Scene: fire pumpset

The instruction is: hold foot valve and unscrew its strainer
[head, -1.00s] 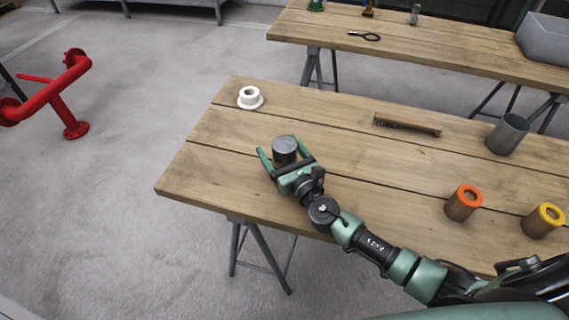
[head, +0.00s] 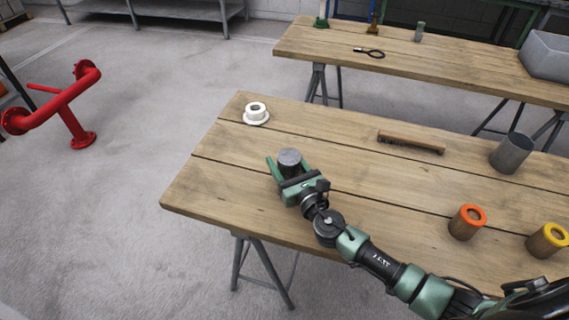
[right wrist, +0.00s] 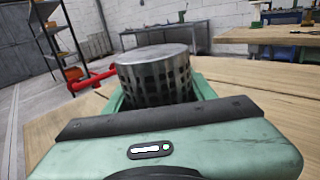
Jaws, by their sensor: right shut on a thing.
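The foot valve's strainer (head: 289,158) is a grey metal cylinder with a flat, closed top. In the right wrist view the strainer (right wrist: 155,75) shows rows of dark square holes in its side. It stands upright between the fingers of my right gripper (head: 284,167), over the left part of the near wooden table. The gripper (right wrist: 160,98) is shut on it, a green finger on each side. The valve body below the strainer is hidden by the gripper. My left gripper is not in view.
The near table (head: 215,165) also holds a white flanged ring (head: 256,113), a wooden brush (head: 411,142), a grey metal cup (head: 511,152), an orange-topped cylinder (head: 467,222) and a yellow-topped one (head: 547,241). A second table (head: 440,70) stands behind. Red pipework (head: 62,100) stands on the left floor.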

